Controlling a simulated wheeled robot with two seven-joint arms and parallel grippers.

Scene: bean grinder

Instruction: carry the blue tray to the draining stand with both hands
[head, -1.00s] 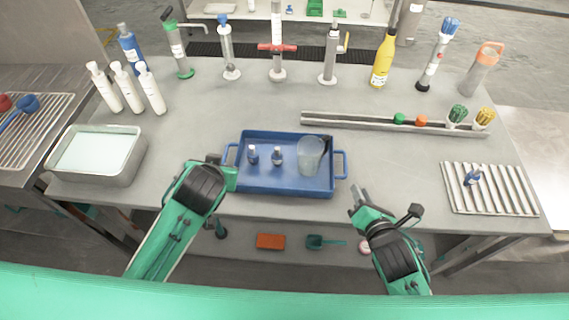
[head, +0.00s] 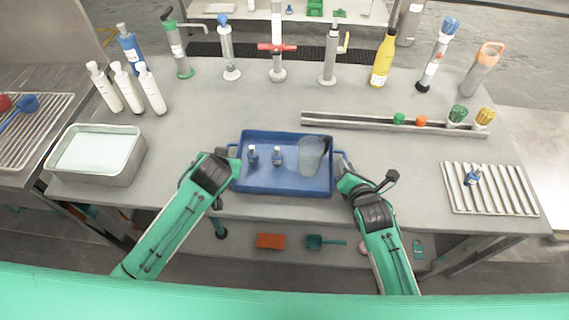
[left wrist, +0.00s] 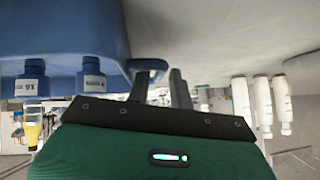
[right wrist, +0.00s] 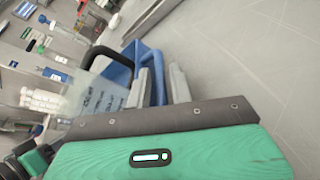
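The blue tray (head: 285,186) lies on the table, holding two small bottles (head: 277,156) and a clear jug (head: 311,156). My left gripper (head: 233,160) is at the tray's left handle; in the left wrist view its fingers (left wrist: 163,88) are apart near the blue handle (left wrist: 150,65). My right gripper (head: 343,163) is at the right handle, which it mostly hides in the head view. In the right wrist view its fingers (right wrist: 160,86) are apart, with blue of the tray (right wrist: 150,58) showing between them. The ridged metal draining stand (head: 508,190) is at the right, with a small blue-capped bottle (head: 472,177).
A long metal rail (head: 360,123) with green and orange items lies behind the tray. A steel basin (head: 110,172) is at the left. Bottles and tall tools line the back. The table between tray and stand is clear.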

